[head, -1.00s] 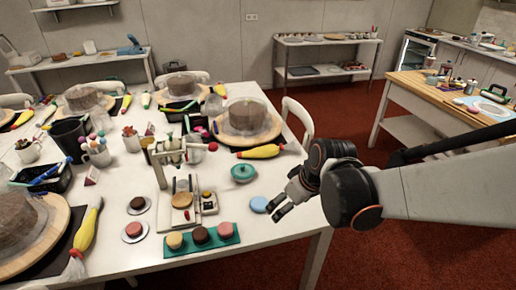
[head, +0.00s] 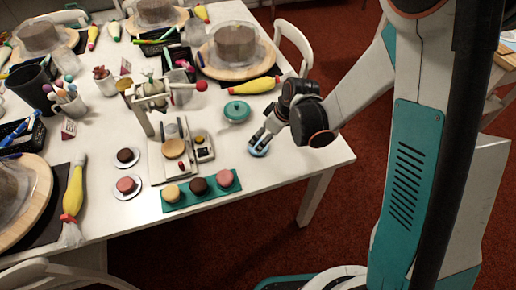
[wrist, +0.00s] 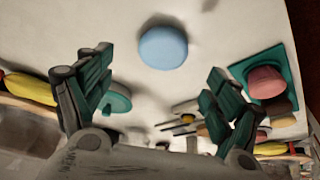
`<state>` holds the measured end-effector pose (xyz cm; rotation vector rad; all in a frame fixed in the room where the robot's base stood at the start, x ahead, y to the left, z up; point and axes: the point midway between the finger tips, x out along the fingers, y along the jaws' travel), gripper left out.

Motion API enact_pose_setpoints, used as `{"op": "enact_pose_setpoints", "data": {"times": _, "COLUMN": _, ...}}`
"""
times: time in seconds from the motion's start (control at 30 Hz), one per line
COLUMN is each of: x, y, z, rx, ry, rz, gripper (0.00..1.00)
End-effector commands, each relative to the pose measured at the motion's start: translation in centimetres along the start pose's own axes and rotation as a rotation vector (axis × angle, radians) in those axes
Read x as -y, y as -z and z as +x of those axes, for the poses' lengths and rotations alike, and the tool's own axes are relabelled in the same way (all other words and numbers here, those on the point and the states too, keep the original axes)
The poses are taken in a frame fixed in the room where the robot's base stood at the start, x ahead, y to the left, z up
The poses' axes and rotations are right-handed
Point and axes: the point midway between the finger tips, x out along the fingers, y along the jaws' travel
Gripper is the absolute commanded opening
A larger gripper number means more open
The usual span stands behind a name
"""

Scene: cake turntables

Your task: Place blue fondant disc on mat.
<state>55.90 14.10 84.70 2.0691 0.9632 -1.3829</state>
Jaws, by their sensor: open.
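The blue fondant disc (head: 259,151) lies flat on the white table near its right edge, partly hidden by my fingers in the head view. In the wrist view the disc (wrist: 163,48) shows whole, beyond and between my fingertips. My gripper (head: 262,142) is open, tilted down, just above and beside the disc. In the wrist view its two teal-padded fingers (wrist: 160,85) stand wide apart with nothing between them. A teal mat (head: 213,194) lies left of the disc, bearing a tan, a dark brown and a pink round piece. The mat also shows in the wrist view (wrist: 243,68).
A small press stand (head: 153,120) and a scale-like device (head: 203,146) stand to the left. A yellow piping bag (head: 254,86) lies farther back. Bare table surrounds the disc.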

Motion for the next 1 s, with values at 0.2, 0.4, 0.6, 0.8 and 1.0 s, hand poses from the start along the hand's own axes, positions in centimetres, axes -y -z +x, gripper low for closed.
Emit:
{"op": "enact_pose_setpoints", "data": {"times": 0.2, "x": 0.0, "y": 0.0, "z": 1.6, "rx": 0.000, "ry": 0.000, "rz": 0.001, "gripper": 0.84}}
{"op": "enact_pose_setpoints", "data": {"times": 0.4, "x": 0.2, "y": 0.0, "z": 3.4, "rx": 0.001, "ry": 0.000, "rz": -0.001, "gripper": 0.84}}
{"op": "enact_pose_setpoints", "data": {"times": 0.6, "x": 0.3, "y": 0.0, "z": 6.3, "rx": 0.001, "ry": -0.001, "rz": 0.000, "gripper": 0.84}}
{"op": "enact_pose_setpoints", "data": {"times": 0.8, "x": 0.4, "y": 0.1, "z": 6.7, "rx": 0.000, "ry": -0.001, "rz": 0.001, "gripper": 0.84}}
{"op": "enact_pose_setpoints", "data": {"times": 1.0, "x": 0.4, "y": 0.1, "z": 6.6, "rx": 0.000, "ry": -0.001, "rz": 0.001, "gripper": 0.59}}
